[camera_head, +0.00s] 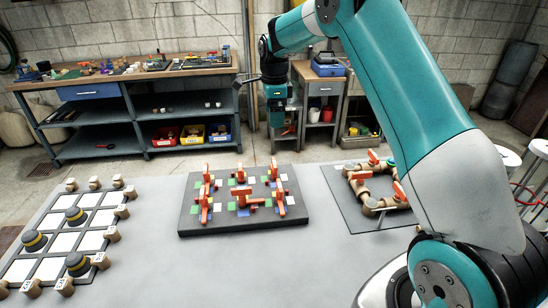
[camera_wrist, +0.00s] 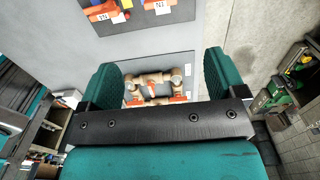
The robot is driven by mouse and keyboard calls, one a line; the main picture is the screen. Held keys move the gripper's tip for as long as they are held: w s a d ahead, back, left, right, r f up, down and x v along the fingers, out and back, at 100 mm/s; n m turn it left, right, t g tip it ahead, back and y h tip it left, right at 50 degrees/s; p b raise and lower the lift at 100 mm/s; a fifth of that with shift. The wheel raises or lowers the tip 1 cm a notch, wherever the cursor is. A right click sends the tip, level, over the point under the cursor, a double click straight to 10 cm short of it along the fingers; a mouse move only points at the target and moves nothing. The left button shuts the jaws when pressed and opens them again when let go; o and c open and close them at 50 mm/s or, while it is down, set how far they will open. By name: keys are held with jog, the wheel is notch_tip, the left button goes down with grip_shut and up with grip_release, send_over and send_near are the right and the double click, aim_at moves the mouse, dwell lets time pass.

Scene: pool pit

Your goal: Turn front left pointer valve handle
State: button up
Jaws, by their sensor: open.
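A dark grey board (camera_head: 245,228) lies on the table in the head view, carrying several orange-red pointer valve handles in two rows among coloured squares. The front left pointer valve handle (camera_head: 204,204) stands at the board's near left. My gripper (camera_head: 278,117) hangs above and beyond the board, well apart from the handles. In the wrist view its two teal fingers (camera_wrist: 160,75) are spread wide with nothing held between them. Part of a grey panel with orange handles and white labels (camera_wrist: 158,8) shows at that view's top edge; which handles these are I cannot tell.
A brown pipe assembly with orange handles (camera_head: 372,188) lies on a mat to the right; it also shows between the fingers in the wrist view (camera_wrist: 155,84). A white-squared grid board (camera_head: 62,242) with dark knobs is at left. Workbenches (camera_head: 150,80) stand behind.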

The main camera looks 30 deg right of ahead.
aim_at(274, 162)
notch_tip(274, 162, down, 17)
jog(key=p, duration=0.4)
jog(key=shift+f+p, duration=0.15)
jog(key=shift+p, duration=0.2)
jog(key=shift+c, duration=0.2)
jog(key=c, duration=0.9)
